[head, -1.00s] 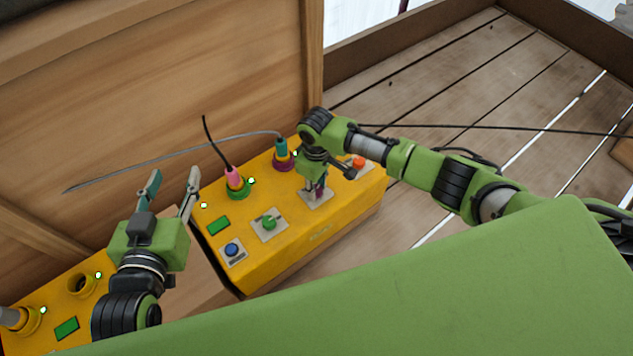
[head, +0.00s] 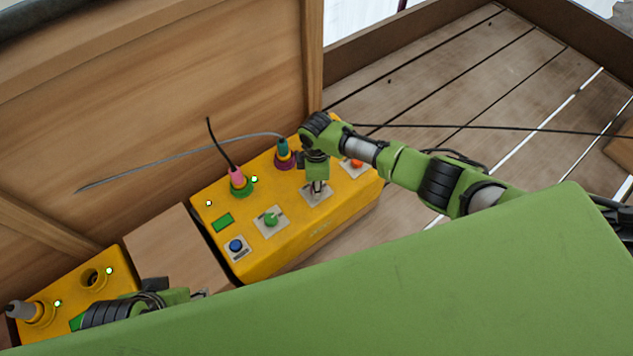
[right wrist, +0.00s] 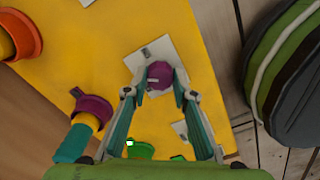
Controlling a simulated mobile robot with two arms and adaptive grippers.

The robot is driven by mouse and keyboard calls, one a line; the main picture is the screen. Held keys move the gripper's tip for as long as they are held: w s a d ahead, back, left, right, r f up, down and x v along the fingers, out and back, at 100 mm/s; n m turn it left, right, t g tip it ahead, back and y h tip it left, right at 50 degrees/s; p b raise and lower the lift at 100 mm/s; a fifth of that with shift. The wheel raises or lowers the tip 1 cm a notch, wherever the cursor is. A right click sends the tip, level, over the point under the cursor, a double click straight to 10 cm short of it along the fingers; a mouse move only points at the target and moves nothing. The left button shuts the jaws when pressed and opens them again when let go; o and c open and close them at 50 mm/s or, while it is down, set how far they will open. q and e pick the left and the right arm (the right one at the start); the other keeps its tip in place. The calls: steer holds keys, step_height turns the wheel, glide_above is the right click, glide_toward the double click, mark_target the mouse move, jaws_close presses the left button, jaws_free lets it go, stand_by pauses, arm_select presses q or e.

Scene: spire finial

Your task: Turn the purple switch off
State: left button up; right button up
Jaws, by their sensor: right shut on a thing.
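The purple switch (right wrist: 160,74) is a round knob on a pale square plate (right wrist: 150,52) on the yellow box. In the right wrist view, my right gripper (right wrist: 159,84) has its two fingers closed around the knob. In the head view, my right gripper (head: 318,186) points down at the plate, and the fingers mostly hide the knob. My left gripper (head: 200,293) is low at the left, mostly hidden by my green body, so its opening cannot be seen.
The yellow box (head: 318,232) also carries a green knob (head: 271,219), a blue button (head: 236,246), an orange button (head: 356,163), and pink (head: 237,176) and teal (head: 283,147) plugs with cables. A second yellow box (head: 50,338) stands lower left. A wooden wall rises behind.

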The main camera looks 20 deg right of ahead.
steer(key=n, duration=0.3)
steer(key=shift+n, duration=0.3)
steer(key=shift+c, duration=0.2)
steer(key=shift+n+p, duration=0.3)
steer(key=shift+n, duration=1.1)
steer(key=o, duration=1.1)
step_height(320, 180, up, 12)
